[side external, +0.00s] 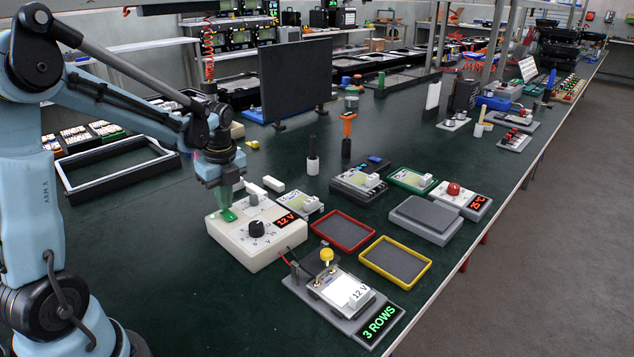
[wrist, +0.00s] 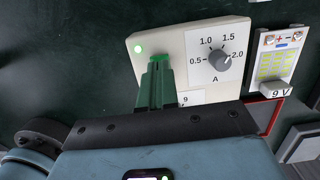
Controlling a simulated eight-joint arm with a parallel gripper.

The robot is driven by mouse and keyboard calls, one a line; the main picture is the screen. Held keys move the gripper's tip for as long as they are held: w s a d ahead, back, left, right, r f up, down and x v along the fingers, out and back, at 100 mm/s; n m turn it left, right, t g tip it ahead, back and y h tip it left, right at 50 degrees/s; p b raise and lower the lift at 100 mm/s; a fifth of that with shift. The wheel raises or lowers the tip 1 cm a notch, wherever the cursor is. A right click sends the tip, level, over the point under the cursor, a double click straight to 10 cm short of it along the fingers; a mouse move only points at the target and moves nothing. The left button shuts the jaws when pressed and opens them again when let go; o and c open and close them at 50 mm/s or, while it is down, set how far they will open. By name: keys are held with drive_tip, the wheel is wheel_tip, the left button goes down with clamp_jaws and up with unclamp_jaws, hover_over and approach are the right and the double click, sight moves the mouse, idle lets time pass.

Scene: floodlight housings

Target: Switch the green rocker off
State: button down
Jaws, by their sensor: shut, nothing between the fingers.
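The green rocker (side external: 229,215) is on the left part of the top of a white power supply box (side external: 262,257). My gripper (side external: 223,203) has green fingers, pointing down at the rocker. In the wrist view the fingers (wrist: 158,66) are together, with nothing between them. I cannot tell whether they touch the rocker or which way it is tilted.
The box has a black knob (side external: 257,229), a grey knob (side external: 253,200) and a red 12 V display (side external: 288,219). A red tray (side external: 318,233), a yellow tray (side external: 428,268) and a fixture reading 3 ROWS (side external: 380,323) lie to the right. The bench in front is clear.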

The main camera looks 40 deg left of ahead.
drive_tip(key=shift+a+f, duration=0.1)
drive_tip(key=shift+f, duration=0.45)
